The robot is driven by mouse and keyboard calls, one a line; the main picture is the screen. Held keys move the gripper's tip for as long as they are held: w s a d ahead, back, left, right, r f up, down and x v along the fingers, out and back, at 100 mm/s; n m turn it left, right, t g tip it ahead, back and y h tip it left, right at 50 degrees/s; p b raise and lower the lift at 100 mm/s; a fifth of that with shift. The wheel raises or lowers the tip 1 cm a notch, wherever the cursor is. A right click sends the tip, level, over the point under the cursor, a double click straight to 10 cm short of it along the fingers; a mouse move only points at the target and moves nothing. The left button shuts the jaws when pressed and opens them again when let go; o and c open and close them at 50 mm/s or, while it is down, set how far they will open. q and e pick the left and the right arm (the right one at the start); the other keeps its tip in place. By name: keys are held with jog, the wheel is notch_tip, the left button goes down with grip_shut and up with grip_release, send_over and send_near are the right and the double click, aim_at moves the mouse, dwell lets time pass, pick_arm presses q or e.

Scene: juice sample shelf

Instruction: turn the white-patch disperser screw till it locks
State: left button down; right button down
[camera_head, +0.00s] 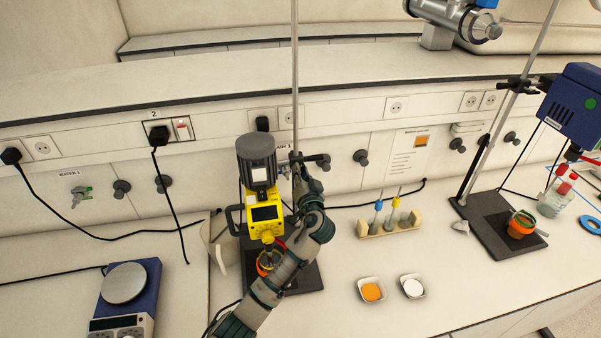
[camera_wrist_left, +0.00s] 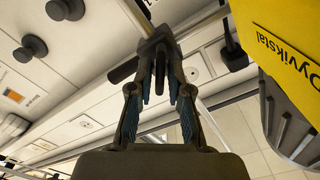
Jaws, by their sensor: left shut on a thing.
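The yellow disperser (camera_head: 266,213) with a grey motor top stands on a rod at the centre of the bench. A pale patch shows on the motor. Its black clamp screw (camera_head: 323,160) is by the rod, behind the disperser; a dark screw handle also shows in the left wrist view (camera_wrist_left: 124,71). My left gripper (camera_head: 299,165) reaches up beside the disperser to this clamp. In the left wrist view its two fingers (camera_wrist_left: 160,75) are closed in on the dark clamp screw, with the yellow housing close on the right. The fingertips are small and partly hidden in the head view.
A second, blue disperser (camera_head: 574,108) stands on the right. A tube rack (camera_head: 390,228), two small dishes, one with orange powder (camera_head: 371,291) and one with white (camera_head: 413,288), lie right of my arm. A balance (camera_head: 125,285) is at left. Cables cross the bench.

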pick_arm(q)
jog(key=shift+d, duration=0.1)
jog(key=c, duration=1.2)
grip_release()
jog(key=shift+o, duration=0.2)
jog(key=shift+w+d, duration=0.1)
jog(key=s+d, duration=0.2)
jog(key=s, duration=0.9)
jog(key=shift+s+d, duration=0.25)
jog(key=shift+s, duration=0.1)
jog(key=shift+o, duration=0.2)
jog(key=shift+f, duration=0.1)
